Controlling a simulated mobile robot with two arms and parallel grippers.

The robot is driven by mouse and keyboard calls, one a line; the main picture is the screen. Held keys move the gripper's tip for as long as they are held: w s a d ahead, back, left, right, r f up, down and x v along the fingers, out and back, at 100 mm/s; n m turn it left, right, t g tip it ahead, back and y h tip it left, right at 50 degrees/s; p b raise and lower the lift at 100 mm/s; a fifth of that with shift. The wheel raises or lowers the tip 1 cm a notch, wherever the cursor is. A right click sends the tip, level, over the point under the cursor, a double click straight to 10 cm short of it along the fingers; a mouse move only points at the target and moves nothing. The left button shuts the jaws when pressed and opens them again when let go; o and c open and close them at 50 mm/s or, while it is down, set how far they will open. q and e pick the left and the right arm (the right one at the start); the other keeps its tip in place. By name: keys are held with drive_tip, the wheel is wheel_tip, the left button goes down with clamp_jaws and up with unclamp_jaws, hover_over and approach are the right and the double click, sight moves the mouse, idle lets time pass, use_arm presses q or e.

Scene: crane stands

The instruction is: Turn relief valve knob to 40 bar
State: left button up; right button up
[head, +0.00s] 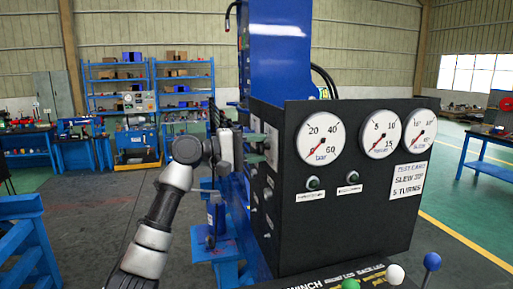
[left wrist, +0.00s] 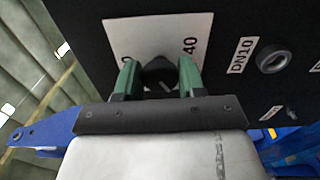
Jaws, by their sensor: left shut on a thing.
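The relief valve knob (left wrist: 158,74) is a black knob on a white scale plate (left wrist: 172,33) in the left wrist view. A "40" is printed to its right and a "0" shows at its left, partly cut by a finger. A short pale line shows on the knob's lower right. My left gripper (left wrist: 160,78) has its two green fingers on either side of the knob, shut on it. In the head view my left gripper (head: 257,148) is at the left side face of the black panel box (head: 286,200), and the knob is hidden there. My right gripper is not in view.
The box front carries a left gauge (head: 323,138) marked 20, 40, 60, its red needle pointing lower left, and two more gauges. A test card (head: 406,180) reads "slew 30°, 5 turns". Coloured lever balls (head: 395,274) stand in front. A DN10 port (left wrist: 272,59) is right of the plate.

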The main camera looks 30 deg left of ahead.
use_arm(q)
drive_tip(key=shift+a+r, duration=0.1)
drive_tip(key=shift+r, duration=0.05)
drive_tip(key=o, duration=0.9)
drive_tip(key=shift+s+a+f, duration=0.15)
drive_tip(key=shift+f, duration=0.1)
drive_tip(key=b+v, duration=0.5)
drive_tip(key=v, duration=0.5)
drive_tip(key=shift+a+r+b, duration=0.1)
drive_tip(key=shift+a+b, duration=0.05)
drive_tip(key=shift+b, duration=0.25)
